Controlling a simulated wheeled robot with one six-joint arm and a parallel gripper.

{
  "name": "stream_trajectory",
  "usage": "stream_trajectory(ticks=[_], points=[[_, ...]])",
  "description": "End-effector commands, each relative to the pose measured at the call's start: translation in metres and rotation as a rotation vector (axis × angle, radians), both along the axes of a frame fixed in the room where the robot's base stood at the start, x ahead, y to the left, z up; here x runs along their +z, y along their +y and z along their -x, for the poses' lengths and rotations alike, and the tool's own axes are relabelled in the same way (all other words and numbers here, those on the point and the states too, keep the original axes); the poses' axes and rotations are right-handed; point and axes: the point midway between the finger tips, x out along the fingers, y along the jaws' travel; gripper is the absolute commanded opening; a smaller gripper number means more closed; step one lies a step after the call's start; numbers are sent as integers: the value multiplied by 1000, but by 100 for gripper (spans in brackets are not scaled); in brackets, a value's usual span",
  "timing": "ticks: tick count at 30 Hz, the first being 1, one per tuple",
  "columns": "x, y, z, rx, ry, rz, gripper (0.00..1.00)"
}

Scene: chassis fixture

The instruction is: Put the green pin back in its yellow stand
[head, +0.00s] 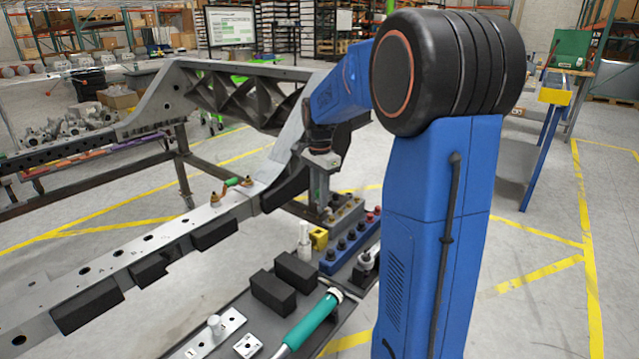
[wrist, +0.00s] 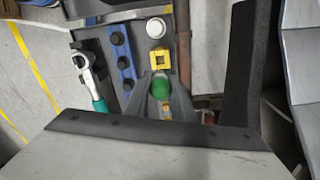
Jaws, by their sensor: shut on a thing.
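My gripper (wrist: 160,98) is shut on the green pin (wrist: 160,88), whose green end shows between the grey fingers. In the head view my gripper (head: 321,200) points down above the tool tray; the pin is mostly hidden there by the fingers. The yellow stand (wrist: 157,62) is a small block with a dark opening in its top, just beyond the fingertips in the wrist view. I see a gap between pin and stand, but cannot tell the height.
A white cylinder (head: 304,242) stands close left of the stand. A blue rack (head: 335,262) with black knobs lies to its right. A teal-handled wrench (head: 310,322) and black blocks (head: 272,292) lie nearer. The grey chassis rail (head: 150,243) runs along the left.

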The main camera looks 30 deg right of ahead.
Motion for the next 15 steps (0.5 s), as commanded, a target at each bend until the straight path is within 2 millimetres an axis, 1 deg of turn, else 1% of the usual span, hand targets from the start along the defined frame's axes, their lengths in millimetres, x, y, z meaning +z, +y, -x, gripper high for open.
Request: stream_trajectory(ticks=[8,15], points=[[-13,0,1,2,0,0,0],[-32,0,1,2,2,-1,0]])
